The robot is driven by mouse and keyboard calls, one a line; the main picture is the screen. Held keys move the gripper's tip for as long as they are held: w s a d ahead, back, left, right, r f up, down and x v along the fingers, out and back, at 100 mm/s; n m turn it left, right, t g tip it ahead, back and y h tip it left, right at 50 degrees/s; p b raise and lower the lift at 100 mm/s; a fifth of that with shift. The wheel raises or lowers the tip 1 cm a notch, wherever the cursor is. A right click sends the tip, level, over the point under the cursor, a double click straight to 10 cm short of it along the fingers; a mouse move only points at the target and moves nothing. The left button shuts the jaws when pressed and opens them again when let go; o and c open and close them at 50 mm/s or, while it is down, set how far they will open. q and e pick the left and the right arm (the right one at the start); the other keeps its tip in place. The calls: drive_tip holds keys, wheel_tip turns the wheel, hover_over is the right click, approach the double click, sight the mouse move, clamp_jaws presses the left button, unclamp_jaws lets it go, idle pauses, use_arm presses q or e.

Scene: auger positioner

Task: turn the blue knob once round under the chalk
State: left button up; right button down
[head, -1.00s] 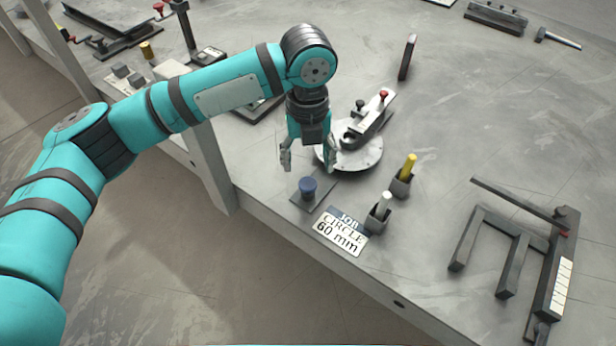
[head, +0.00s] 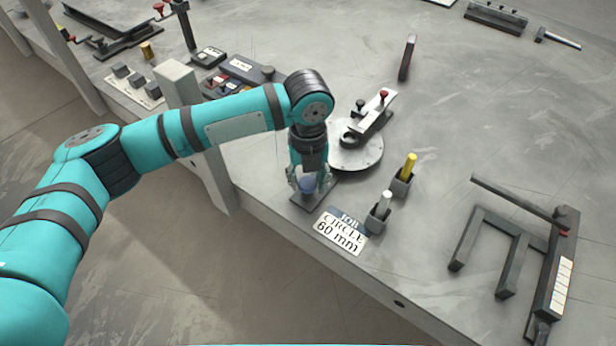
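The blue knob (head: 308,186) stands on a small dark plate (head: 297,201) near the table's front edge. My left gripper (head: 309,183) points down over the knob, one finger on each side of it. The fingers partly hide the knob, and I cannot tell whether they touch it. A pale round disc (head: 366,158) lies just behind, under a clamp-like arm (head: 373,117) with a red knob. A white chalk-like stick (head: 385,201) and a yellow one (head: 409,164) stand in dark holders to the right. I see no chalk in the clamp. My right gripper is out of view.
A card reading "JOB CIRCLE 60 mm" (head: 341,232) lies in front of the knob. A dark forked frame (head: 512,250) lies at the right.

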sight(308, 183)
use_arm(q)
drive_tip(key=c, duration=0.5)
drive_tip(key=shift+r+n+p, duration=0.2)
drive_tip(key=shift+n+p, duration=0.2)
drive_tip(key=shift+p, duration=0.45)
drive_tip(key=shift+c, duration=0.2)
drive_tip(key=n+p, duration=0.9)
drive_tip(key=p, duration=0.3)
drive_tip(key=shift+r, duration=0.1)
drive_tip(key=shift+f+n+p, duration=0.2)
drive_tip(key=shift+n+p, duration=1.35)
drive_tip(key=shift+n, duration=0.45)
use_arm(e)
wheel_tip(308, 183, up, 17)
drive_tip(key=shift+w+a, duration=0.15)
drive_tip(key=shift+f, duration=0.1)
use_arm(q)
drive_tip(key=o, duration=1.2)
drive_tip(key=shift+c, duration=0.2)
wheel_tip(308, 183, up, 12)
